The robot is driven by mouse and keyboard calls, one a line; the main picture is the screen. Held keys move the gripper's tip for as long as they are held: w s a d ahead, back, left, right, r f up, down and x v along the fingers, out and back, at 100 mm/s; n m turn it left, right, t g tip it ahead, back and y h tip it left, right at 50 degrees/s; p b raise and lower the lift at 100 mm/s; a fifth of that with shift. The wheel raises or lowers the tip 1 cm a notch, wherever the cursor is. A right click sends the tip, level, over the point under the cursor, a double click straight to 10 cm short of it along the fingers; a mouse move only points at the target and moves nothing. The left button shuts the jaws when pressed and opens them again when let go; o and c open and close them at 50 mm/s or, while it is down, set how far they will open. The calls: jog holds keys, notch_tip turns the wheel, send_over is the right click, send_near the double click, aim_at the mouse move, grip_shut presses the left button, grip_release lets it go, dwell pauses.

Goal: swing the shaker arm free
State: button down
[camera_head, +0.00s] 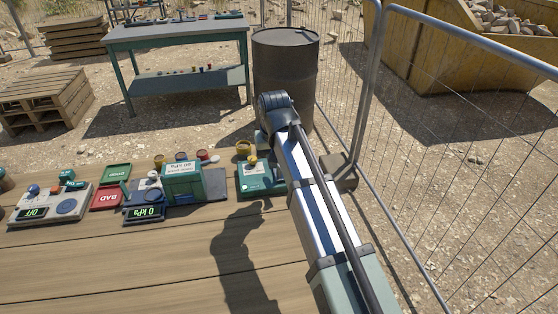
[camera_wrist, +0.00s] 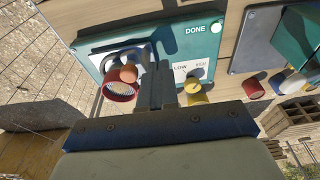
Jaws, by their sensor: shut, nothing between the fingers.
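My gripper (camera_wrist: 157,88) is shut and empty in the wrist view, its dark fingertips over the lower edge of a teal panel (camera_wrist: 205,42) marked DONE. Just left of the fingers is a red-rimmed round cup with a pale mesh (camera_wrist: 120,90). An orange ball knob (camera_wrist: 128,73) shows at its upper edge, close to the fingers but seemingly apart. I cannot clearly make out the shaker arm; dark curved shapes near the knob may be part of it or shadow. In the head view the teal unit (camera_head: 258,185) is partly behind my arm, which hides the fingertips.
A white button (camera_wrist: 216,26) is on the panel. Left on the bench are a teal box (camera_head: 183,182), a red BAD tray (camera_head: 108,198) and a scale (camera_head: 50,206). A black drum (camera_head: 285,65) and mesh fence (camera_head: 450,130) stand behind and right.

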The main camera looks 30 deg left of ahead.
jog(key=shift+s+a, duration=0.1)
jog(key=shift+s+a, duration=0.25)
jog(key=shift+s, duration=0.1)
jog(key=shift+r, duration=0.15)
notch_tip(320, 180, up, 7)
dwell(0.9)
dwell(0.4)
